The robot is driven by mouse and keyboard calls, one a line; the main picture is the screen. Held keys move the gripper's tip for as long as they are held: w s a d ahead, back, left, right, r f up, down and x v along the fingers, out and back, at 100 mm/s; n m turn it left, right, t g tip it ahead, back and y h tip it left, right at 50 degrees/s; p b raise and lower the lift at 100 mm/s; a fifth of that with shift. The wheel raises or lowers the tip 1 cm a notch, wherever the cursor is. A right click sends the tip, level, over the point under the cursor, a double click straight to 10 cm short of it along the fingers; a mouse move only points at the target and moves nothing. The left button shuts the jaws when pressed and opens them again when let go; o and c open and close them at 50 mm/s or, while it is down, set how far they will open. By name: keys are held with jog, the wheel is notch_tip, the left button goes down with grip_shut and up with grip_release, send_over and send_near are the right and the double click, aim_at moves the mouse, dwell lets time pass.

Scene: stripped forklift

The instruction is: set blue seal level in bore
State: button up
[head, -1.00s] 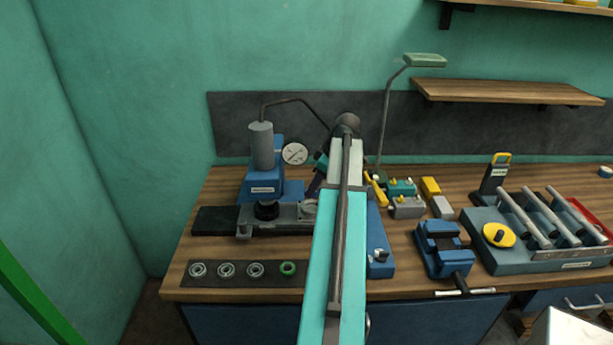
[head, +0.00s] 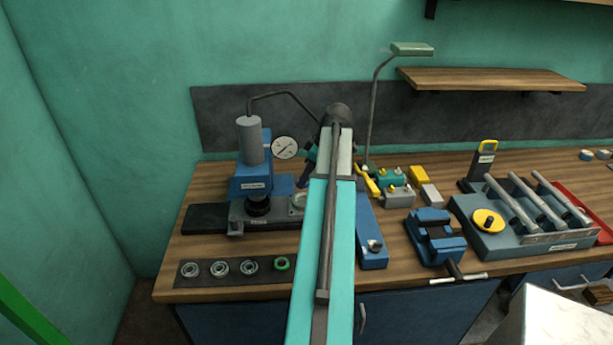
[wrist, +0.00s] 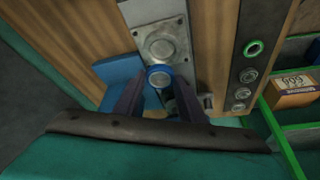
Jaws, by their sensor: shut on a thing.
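The blue seal (wrist: 159,68) is a small ring with a grey centre, seen in the wrist view. My gripper (wrist: 159,82) is shut on it, with a dark finger on either side. Just beyond the seal in the picture is a grey metal plate with a round bore (wrist: 160,46). The seal appears beside the bore rather than over it; its height above the plate cannot be told. In the head view the plate's round fitting (head: 298,201) shows beside my arm. There my arm hides the seal and most of my gripper (head: 304,174).
A blue press (head: 253,185) with a dial gauge (head: 285,148) stands left of my arm. A dark strip (head: 205,282) holds several rings, one green. A blue vise (head: 435,235) and a roller fixture (head: 480,240) stand to the right. A lamp (head: 412,48) rises behind.

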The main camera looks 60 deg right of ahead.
jog(key=shift+f+b, duration=1.45)
jog(key=shift+f, duration=1.45)
jog(key=shift+f+b, duration=0.35)
jog(key=shift+f, duration=0.1)
dwell(0.8)
jog(key=o, duration=1.1)
jog(key=shift+o, duration=0.5)
jog(key=o, duration=0.5)
jog(key=shift+c, duration=0.2)
jog(key=shift+r, duration=0.1)
notch_tip(320, 180, up, 8)
jog(key=p, duration=0.4)
